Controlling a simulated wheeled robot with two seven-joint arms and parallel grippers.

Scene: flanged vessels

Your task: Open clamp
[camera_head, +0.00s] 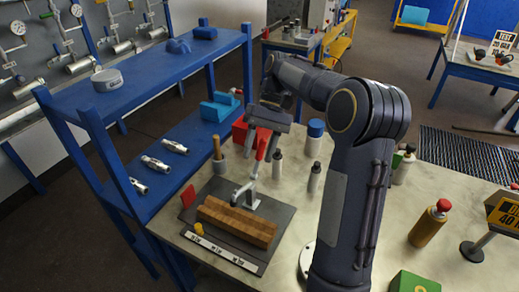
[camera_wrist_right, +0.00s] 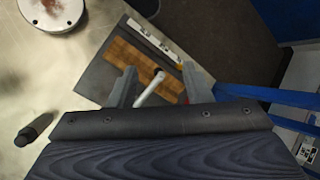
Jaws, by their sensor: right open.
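The clamp (camera_head: 246,193) is a grey metal piece on a dark base plate (camera_head: 277,236), beside a brown wooden block (camera_head: 236,222). My right gripper (camera_head: 260,150) is above the clamp, pointing down, with its jaws apart. In the right wrist view, a pale bar of the clamp (camera_wrist_right: 150,88) shows between the two fingers of my right gripper (camera_wrist_right: 159,86), with gaps on both sides. The wooden block (camera_wrist_right: 127,55) lies beyond it on the plate (camera_wrist_right: 96,76). A red piece shows near the fingers in the head view; whether it belongs to the clamp I cannot tell. My left gripper is out of view.
The plate lies on a pale worktable (camera_head: 393,230). Several bottles, a blue-capped jar (camera_head: 315,137) and a red box (camera_head: 239,128) stand around it. A yellow bottle (camera_head: 428,224) and a green block (camera_head: 413,282) are at the right. A blue shelf (camera_head: 170,68) borders the left.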

